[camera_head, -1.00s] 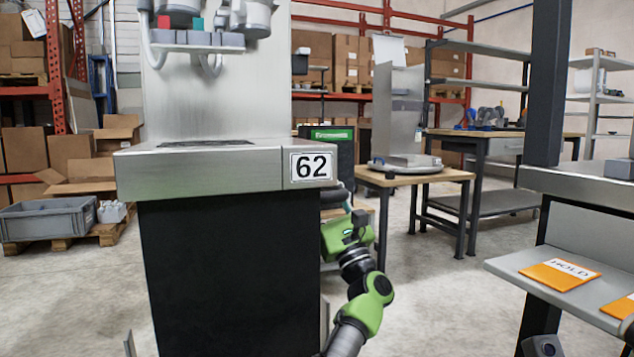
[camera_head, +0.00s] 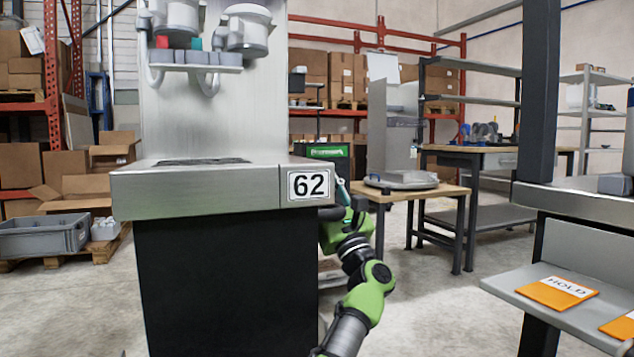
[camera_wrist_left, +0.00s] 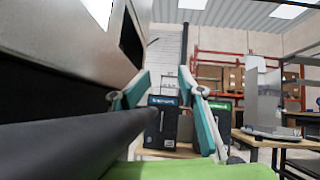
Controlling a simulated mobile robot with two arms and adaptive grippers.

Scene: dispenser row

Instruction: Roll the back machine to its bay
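In the left wrist view the bar (camera_wrist_left: 75,145) runs large from the lower left, beside the machine's side (camera_wrist_left: 85,45). My left gripper (camera_head: 342,197) is at the machine's right side, close to the handle. In the wrist view its teal fingers (camera_wrist_left: 158,95) are spread apart. The bar covers part of the left finger; contact cannot be told. My right gripper is not in view.
A wooden table (camera_head: 425,192) with a round grey item stands right of the machine. A grey counter with a shelf (camera_head: 520,285) bearing orange "HOLD" cards is at right. A grey crate (camera_head: 45,240) and cartons are at left. Floor is open between machine and counter.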

